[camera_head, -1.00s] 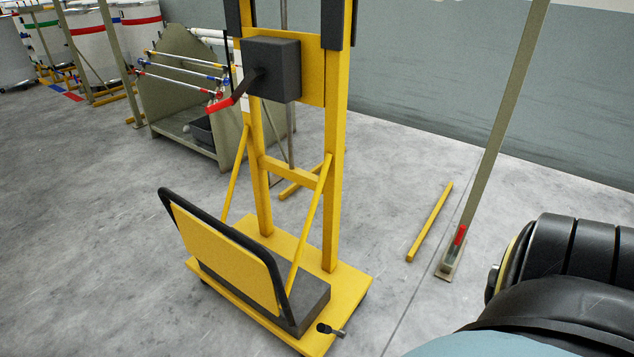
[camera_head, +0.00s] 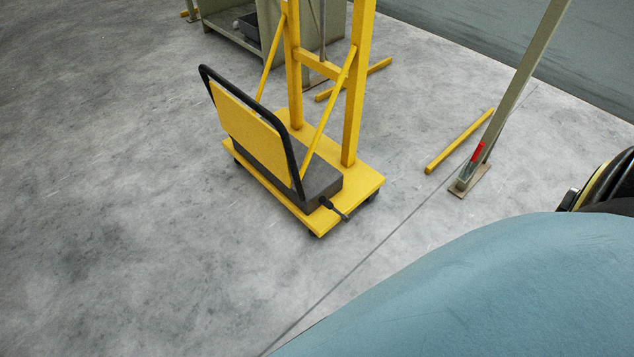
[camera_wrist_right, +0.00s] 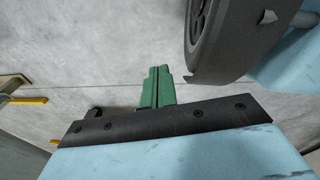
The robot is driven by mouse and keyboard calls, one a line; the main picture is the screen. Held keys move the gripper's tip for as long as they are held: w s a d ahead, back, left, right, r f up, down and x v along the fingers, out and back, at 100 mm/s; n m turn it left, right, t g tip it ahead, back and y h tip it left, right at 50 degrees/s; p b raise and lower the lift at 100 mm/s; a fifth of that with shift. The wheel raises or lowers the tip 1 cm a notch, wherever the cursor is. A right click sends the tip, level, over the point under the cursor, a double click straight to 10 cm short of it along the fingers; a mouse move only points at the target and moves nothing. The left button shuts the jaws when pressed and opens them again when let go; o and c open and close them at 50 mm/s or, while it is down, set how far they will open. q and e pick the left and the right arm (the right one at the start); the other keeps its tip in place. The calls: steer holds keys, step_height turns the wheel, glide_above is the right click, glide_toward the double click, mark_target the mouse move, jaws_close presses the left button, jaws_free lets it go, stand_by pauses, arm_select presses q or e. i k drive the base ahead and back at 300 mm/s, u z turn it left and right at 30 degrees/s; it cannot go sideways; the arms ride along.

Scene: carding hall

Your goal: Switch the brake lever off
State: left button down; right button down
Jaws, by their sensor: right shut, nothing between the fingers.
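The brake lever (camera_head: 333,207) is a small dark lever with a thick grip. It sticks out from the near right corner of the yellow wheeled truck's base (camera_head: 368,180). My blue right arm fills the lower right of the head view, with its gripper out of sight there. In the right wrist view my right gripper (camera_wrist_right: 158,72) shows green fingers pressed together, with nothing between them, over bare grey floor. A dark rounded piece beside the fingers is partly hidden, and I cannot tell whether it is the lever. My left gripper is in neither current view.
The truck carries a yellow mast (camera_head: 357,80) and a black-framed panel (camera_head: 245,125). To its right, a yellow bar (camera_head: 460,141) lies near a leaning post (camera_head: 515,90) with a red mark. A green-grey stand (camera_head: 232,40) is behind. The floor left of the truck is clear.

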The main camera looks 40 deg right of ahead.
mark_target(323, 200)
steer(key=z, duration=1.25)
